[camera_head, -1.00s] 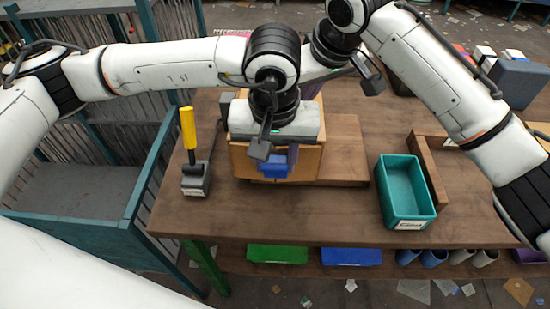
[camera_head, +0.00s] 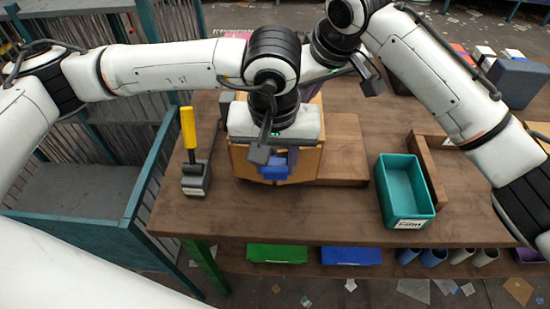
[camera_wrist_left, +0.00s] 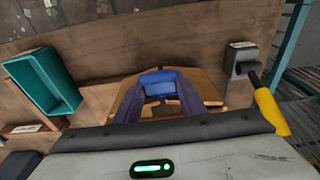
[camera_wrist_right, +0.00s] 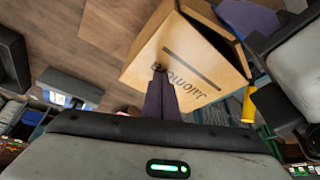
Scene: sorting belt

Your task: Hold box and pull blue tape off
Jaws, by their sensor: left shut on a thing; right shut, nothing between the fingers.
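A brown cardboard box (camera_head: 240,160) stands on the wooden table, partly covered by my left arm. Blue tape (camera_head: 272,173) shows at its near side, slightly tilted. My left gripper (camera_head: 290,160) is over the box and shut on the blue tape. In the left wrist view the tape (camera_wrist_left: 158,82) sits between the purple fingers, with cardboard on both sides. In the right wrist view my right gripper (camera_wrist_right: 160,75) is shut and empty, its tips at the printed side of the box (camera_wrist_right: 190,65). I cannot tell whether they touch. In the head view the left arm mostly hides the right gripper.
A tape dispenser-like grey block with a yellow handle (camera_head: 189,130) stands left of the box. A teal bin (camera_head: 430,205) stands to the right beside a wooden divider (camera_head: 428,165). The table's front middle is clear. A blue-railed grey container (camera_head: 75,175) is at the left.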

